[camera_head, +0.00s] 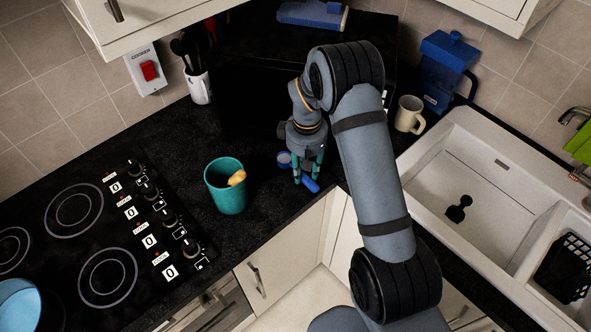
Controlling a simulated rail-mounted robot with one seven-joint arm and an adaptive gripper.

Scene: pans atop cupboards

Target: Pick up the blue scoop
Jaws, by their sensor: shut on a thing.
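The blue scoop (311,185) is at the front edge of the black worktop, below my gripper. Its round end (284,158) shows at the left of the fingers and its blue handle at the lower right. My gripper (308,174) points down with its teal fingertips around the scoop's middle and is shut on it. The fingers hide the middle part of the scoop. I cannot tell whether the scoop touches the worktop or hangs just above it.
A teal pot (225,196) with an orange-yellow thing in it stands left of my gripper. A cream mug (409,114) and a blue jug-like appliance (447,70) stand at right. The hob (95,235) is left, the white sink (470,170) right. Cupboards hang above.

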